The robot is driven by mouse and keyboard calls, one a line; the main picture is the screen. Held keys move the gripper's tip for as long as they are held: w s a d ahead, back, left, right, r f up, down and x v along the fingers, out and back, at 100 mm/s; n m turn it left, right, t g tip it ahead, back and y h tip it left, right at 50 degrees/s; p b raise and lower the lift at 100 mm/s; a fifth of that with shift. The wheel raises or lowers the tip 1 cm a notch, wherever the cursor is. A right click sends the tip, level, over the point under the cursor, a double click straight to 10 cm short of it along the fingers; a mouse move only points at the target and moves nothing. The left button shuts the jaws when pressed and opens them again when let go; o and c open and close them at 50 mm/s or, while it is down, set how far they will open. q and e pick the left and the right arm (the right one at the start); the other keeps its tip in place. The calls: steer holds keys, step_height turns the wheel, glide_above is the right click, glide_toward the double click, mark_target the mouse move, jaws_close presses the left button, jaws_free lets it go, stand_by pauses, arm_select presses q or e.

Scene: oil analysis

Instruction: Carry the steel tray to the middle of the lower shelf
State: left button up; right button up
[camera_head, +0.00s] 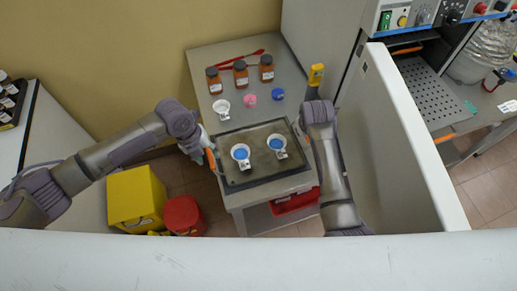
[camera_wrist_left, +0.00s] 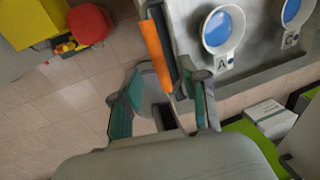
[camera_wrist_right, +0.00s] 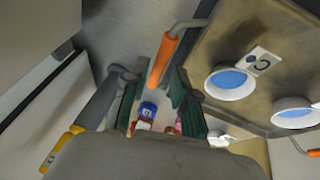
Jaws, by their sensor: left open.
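The steel tray (camera_head: 262,174) lies on the small grey table, dark and worn. It carries two white cups of blue liquid, a left cup (camera_head: 240,153) and a right cup (camera_head: 277,143). My left gripper (camera_head: 206,151) is at the tray's left side, open. In the left wrist view the orange left handle (camera_wrist_left: 156,55) is at its fingertips, not gripped. My right gripper (camera_wrist_right: 157,85) is open at the right side. The orange right handle (camera_wrist_right: 161,62) is near its fingertips in the right wrist view. The lower shelf (camera_head: 256,219) is mostly hidden under the tabletop.
Brown bottles (camera_head: 240,74), a white dish (camera_head: 221,107), a pink cap (camera_head: 250,97) and a blue cap (camera_head: 278,94) stand behind the tray. A red container (camera_head: 296,202) is under the tabletop. A yellow box (camera_head: 136,197) and red bucket (camera_head: 183,214) stand left.

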mark_target(210, 159)
arm_select(q)
steer(key=shift+w+d+f, duration=0.1)
steer(key=shift+d+f, duration=0.1)
steer(key=shift+f, duration=0.8)
steer(key=shift+d+f, duration=0.2)
steer(key=shift+f, duration=0.75)
arm_select(e)
steer(key=shift+x, duration=1.95)
arm_select(q)
steer(key=c, duration=0.5)
arm_select(e)
jaws_close()
arm_select(q)
jaws_close()
steer(key=shift+r, duration=0.1)
